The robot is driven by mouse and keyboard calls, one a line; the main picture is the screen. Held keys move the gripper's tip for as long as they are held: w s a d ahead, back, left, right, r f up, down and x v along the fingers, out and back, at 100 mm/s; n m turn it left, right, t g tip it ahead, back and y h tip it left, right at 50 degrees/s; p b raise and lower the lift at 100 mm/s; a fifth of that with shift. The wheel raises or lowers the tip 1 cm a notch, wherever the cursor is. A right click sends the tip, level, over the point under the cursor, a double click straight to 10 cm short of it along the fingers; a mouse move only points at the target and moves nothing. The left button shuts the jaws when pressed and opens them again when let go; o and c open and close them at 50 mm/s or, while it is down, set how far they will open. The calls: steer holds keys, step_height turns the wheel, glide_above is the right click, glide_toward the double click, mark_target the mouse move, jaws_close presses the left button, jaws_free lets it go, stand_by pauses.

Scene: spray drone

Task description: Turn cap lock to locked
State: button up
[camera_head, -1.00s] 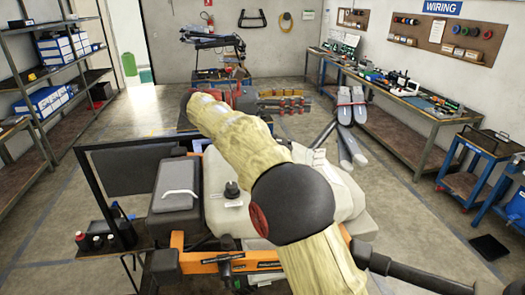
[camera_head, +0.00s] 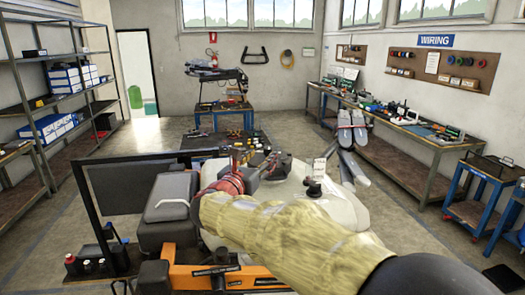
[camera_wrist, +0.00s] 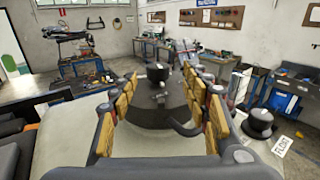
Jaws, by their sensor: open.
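The spray drone has a pale tank body (camera_head: 345,208) in the head view. A black cap (camera_head: 312,187) stands upright on it, right of my gripper (camera_head: 258,155). In the wrist view a black cap (camera_wrist: 257,122) sits outside my right finger, beside a white label. Another dark knob-like part (camera_wrist: 157,72) shows beyond and between my fingers (camera_wrist: 160,80). My gripper is open, with its tan-padded fingers apart and nothing held between them. I cannot read the lock's position. My arm hides part of the tank in the head view.
A dark seat-like block (camera_head: 168,208) and an orange frame (camera_head: 205,272) lie at the drone's near left. A bench (camera_head: 420,135) runs along the right wall, with shelves (camera_head: 65,100) at left.

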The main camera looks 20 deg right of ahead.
mark_target(269, 147)
steer(key=shift+w, duration=0.15)
steer(key=x, duration=0.7)
steer(key=shift+w+d, duration=0.2)
steer(key=shift+w, duration=0.1)
steer(key=shift+c, duration=1.1)
steer(key=c, duration=0.9)
steer(key=shift+a+r+m+g+h+p, duration=0.1)
steer(key=shift+m+g+h+p, duration=0.35)
steer(key=shift+p, duration=0.3)
steer(key=shift+c, duration=0.2)
steer(key=shift+m+g+h, duration=0.25)
steer(key=shift+m+g, duration=0.1)
steer(key=shift+g, duration=0.1)
